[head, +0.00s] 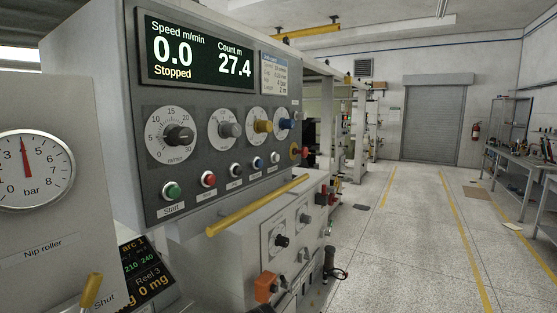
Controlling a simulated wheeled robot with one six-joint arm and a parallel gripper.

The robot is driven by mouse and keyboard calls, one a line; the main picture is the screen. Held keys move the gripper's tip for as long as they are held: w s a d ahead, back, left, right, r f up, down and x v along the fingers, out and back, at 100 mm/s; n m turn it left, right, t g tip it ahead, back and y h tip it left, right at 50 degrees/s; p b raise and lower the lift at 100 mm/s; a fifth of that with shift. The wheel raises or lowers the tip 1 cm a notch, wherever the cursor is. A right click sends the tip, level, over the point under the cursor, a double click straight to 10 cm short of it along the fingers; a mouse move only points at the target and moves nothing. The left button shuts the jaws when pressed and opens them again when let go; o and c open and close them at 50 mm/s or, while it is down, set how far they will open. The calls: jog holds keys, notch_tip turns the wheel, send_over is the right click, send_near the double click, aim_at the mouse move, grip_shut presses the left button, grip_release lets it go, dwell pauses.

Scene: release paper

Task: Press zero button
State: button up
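The control panel (215,135) of the machine is at left centre, seen at an angle. A row of several push buttons runs along its lower part: a green one (172,190) labelled Start, a red one (208,179), a dark one (236,170), a blue one (257,163) and another dark one (275,157). Apart from Start, the labels are too small to read surely, so I cannot tell which is the zero button. The display (200,55) reads speed 0.0 m/min, Stopped, count 27.4 m. My gripper is not in view.
Above the buttons are several knobs, including a dark dial (179,136). A yellow bar (257,205) sticks out below the buttons. A pressure gauge (30,170) is on the nip roller panel at left. Open floor (400,240) lies to the right, with benches beyond.

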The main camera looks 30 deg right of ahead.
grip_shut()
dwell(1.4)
